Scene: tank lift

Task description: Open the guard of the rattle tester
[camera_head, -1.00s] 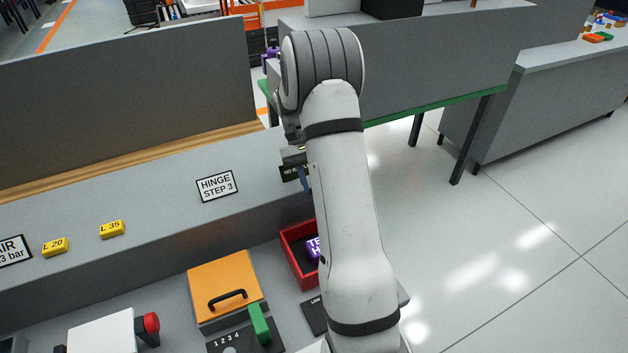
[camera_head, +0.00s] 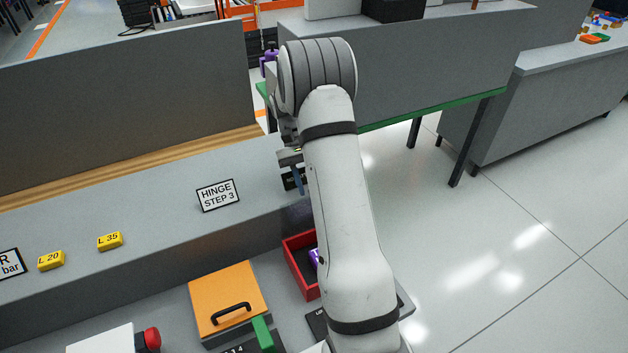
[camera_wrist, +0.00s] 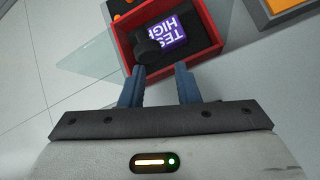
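My gripper (camera_wrist: 159,87) points down over the red-walled tray (camera_wrist: 205,57). Its two blue fingers are apart with nothing between them. In the head view, a blue finger (camera_head: 299,181) shows beside my arm. A clear pane (camera_wrist: 92,52) lies left of the tray in the wrist view; I cannot tell whether it is the guard. A dark rounded part (camera_wrist: 150,47) shows just beyond the fingertips, in front of a purple label (camera_wrist: 172,32). An orange lid (camera_head: 222,287) with a black handle (camera_head: 231,313) looks shut. No part is plainly marked as the rattle tester.
A green part (camera_head: 263,335) stands in front of the orange lid. A red knob (camera_head: 152,339) and white panel (camera_head: 100,339) are at lower left. A "HINGE STEP 3" sign (camera_head: 218,195) and yellow tags (camera_head: 110,241) stand on the grey ledge. Floor at right is clear.

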